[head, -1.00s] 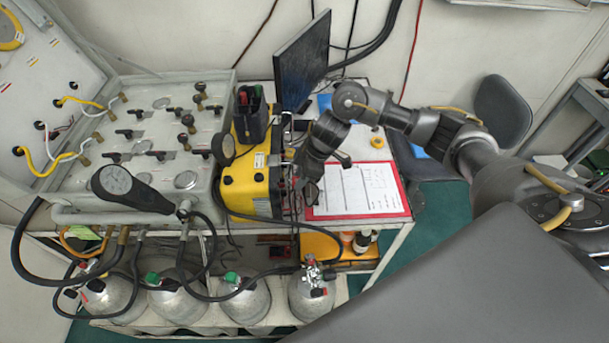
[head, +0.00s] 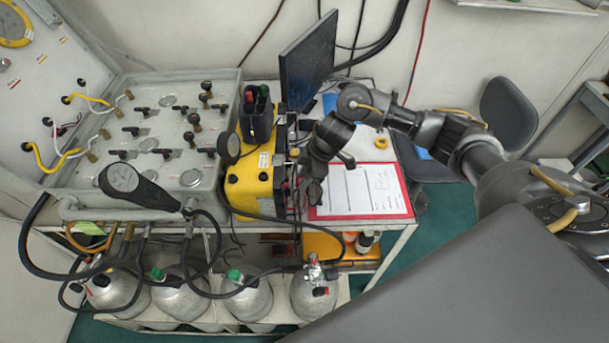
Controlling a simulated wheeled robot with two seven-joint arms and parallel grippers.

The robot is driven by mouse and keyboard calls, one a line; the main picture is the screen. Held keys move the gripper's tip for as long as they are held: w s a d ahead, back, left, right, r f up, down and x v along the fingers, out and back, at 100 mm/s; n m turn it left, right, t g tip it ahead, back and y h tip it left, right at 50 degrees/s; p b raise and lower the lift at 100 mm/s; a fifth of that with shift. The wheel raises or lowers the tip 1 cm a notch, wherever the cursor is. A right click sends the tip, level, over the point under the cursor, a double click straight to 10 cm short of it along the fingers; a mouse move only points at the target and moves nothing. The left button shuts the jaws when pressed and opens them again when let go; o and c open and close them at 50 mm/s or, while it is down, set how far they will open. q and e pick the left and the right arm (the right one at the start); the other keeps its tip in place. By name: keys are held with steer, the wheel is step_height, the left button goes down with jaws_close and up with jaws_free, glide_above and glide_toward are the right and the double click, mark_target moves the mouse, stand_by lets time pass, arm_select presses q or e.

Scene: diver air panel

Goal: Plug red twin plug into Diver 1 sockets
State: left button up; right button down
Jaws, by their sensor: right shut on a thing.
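The yellow box (head: 248,188) stands on the bench beside the grey valve panel. Its right-hand face, seen at a steep angle, has dark and red fittings. I cannot read the Diver 1 sockets there. My right gripper (head: 311,190) points down just right of that face, over the left edge of the red-bordered sheet. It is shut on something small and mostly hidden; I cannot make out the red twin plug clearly. A dark cable (head: 262,217) runs low in front of the box. My left gripper is not in view.
The grey valve panel (head: 150,122) with a black gauge (head: 122,178) fills the left. A dark monitor (head: 309,62) stands behind. The red-bordered sheet (head: 360,190) lies flat on the right. Silver cylinders (head: 313,292) stand below the bench.

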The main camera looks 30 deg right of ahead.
stand_by(0.4)
steer(key=shift+p, duration=0.4)
steer(key=shift+w+a, duration=0.25)
steer(key=shift+a, duration=0.2)
steer(key=shift+w+a, duration=0.2)
steer(key=shift+a, duration=0.25)
stand_by(2.4)
steer(key=c, duration=1)
jaws_free()
steer(key=shift+d+r, duration=0.1)
steer(key=shift+r, duration=0.1)
steer(key=b+v, duration=0.1)
steer(key=v, duration=0.9)
steer(key=shift+r, duration=0.2)
